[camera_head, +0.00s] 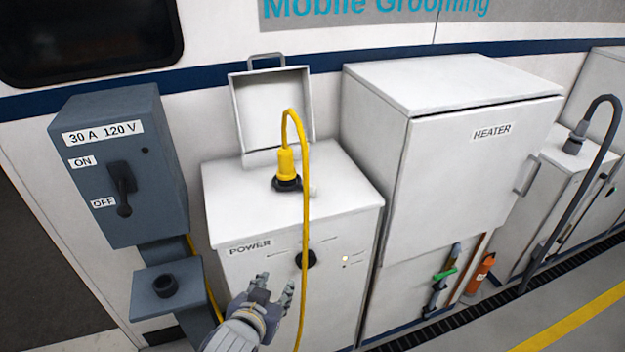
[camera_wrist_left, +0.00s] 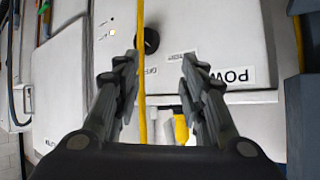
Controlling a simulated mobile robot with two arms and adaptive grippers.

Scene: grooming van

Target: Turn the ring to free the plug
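The yellow plug (camera_head: 287,163) stands upright on top of the white POWER cabinet (camera_head: 225,190), in front of a raised lid. A black ring (camera_head: 287,184) surrounds its base, with a small light-coloured tab at its right. The yellow cable (camera_head: 305,215) loops up from the plug and hangs down the cabinet front. My left gripper (camera_head: 271,289) is open and empty, low in front of the cabinet and below the ring. In the left wrist view, its spread fingers (camera_wrist_left: 160,70) face the cabinet front, with the plug (camera_wrist_left: 181,129) partly visible beyond them. My right gripper is not in view.
The cabinet front has a black knob (camera_head: 305,259) and a lit indicator (camera_head: 345,258). A grey switch box (camera_head: 150,150) stands left, its lever pointing down by OFF. A socket shelf (camera_head: 150,300) is below it. The HEATER cabinet (camera_head: 440,180) stands right.

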